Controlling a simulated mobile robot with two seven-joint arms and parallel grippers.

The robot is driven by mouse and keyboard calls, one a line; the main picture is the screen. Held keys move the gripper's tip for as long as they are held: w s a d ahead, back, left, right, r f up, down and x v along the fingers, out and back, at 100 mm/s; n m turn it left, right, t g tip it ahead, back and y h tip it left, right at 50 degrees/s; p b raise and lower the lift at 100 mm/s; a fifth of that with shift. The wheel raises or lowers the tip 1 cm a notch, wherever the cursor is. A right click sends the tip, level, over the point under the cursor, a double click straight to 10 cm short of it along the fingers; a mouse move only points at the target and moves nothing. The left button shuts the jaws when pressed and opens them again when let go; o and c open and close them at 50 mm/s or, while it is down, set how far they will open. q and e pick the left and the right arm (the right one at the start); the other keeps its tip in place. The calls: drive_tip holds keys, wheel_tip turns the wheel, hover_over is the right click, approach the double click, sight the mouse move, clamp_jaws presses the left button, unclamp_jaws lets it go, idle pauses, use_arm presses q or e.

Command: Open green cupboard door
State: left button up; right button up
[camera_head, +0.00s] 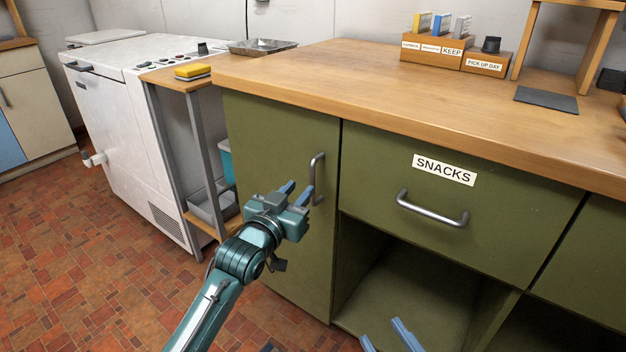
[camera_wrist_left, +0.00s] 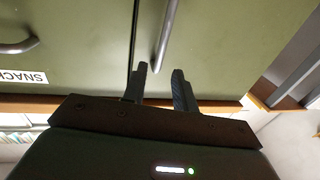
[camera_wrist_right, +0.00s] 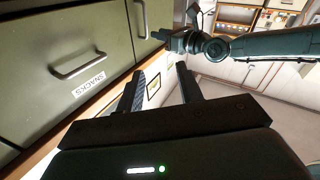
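The green cupboard door (camera_head: 275,160) is shut, at the left end of the green counter unit. Its upright grey bar handle (camera_head: 318,180) is near the door's right edge. My left gripper (camera_head: 297,192) is open just in front of the handle. In the left wrist view the handle (camera_wrist_left: 165,35) runs toward the gap between the open fingers (camera_wrist_left: 159,74); I cannot tell whether they touch it. My right gripper (camera_head: 384,334) is open and empty, low in front of the unit. It also shows in the right wrist view (camera_wrist_right: 161,72).
A drawer labelled SNACKS (camera_head: 450,200) with a grey handle (camera_head: 432,210) is right of the door, above an open cubby (camera_head: 410,290). A narrow shelf stand (camera_head: 180,78) and a white appliance (camera_head: 125,120) stand left. The tiled floor (camera_head: 80,270) is clear.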

sight(311, 176)
use_arm(q)
drive_tip(key=b+x, duration=0.2)
drive_tip(key=x, duration=0.5)
drive_tip(key=shift+w+d, duration=0.2)
drive_tip(key=shift+w, duration=0.1)
clamp_jaws()
